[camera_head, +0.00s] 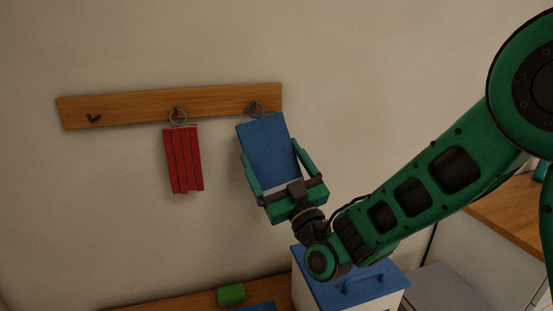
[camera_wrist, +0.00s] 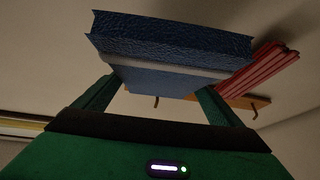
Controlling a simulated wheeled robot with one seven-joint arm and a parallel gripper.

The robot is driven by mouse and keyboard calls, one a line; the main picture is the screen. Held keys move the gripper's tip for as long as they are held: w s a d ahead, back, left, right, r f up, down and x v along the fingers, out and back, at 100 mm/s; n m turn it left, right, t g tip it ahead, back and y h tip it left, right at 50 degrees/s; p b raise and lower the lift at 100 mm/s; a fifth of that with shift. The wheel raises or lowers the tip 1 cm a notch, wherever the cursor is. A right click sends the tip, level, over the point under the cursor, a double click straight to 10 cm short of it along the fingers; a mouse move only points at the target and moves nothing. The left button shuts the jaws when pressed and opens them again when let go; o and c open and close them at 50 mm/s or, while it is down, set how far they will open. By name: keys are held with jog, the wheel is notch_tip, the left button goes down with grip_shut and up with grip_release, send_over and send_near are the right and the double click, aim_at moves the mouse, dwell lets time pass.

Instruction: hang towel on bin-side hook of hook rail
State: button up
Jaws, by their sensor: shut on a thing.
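The wooden hook rail (camera_head: 140,106) is fixed to the wall, with a bare dark hook (camera_head: 94,118) at its left end. A blue towel (camera_head: 267,147) is clamped between the green fingers of my gripper (camera_head: 270,152), tilted, just below the rail's right end. In the wrist view the blue towel (camera_wrist: 170,45) fills the space above my gripper (camera_wrist: 165,90) and hides part of the rail (camera_wrist: 235,101).
A red towel (camera_head: 184,160) hangs by a ring from the middle hook, left of the blue one. Below are a white bin with a blue lid (camera_head: 335,288) and a green block (camera_head: 231,294) on a wooden surface. The wall right of the rail is clear.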

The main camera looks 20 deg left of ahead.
dwell(0.4)
jog(key=o, duration=0.9)
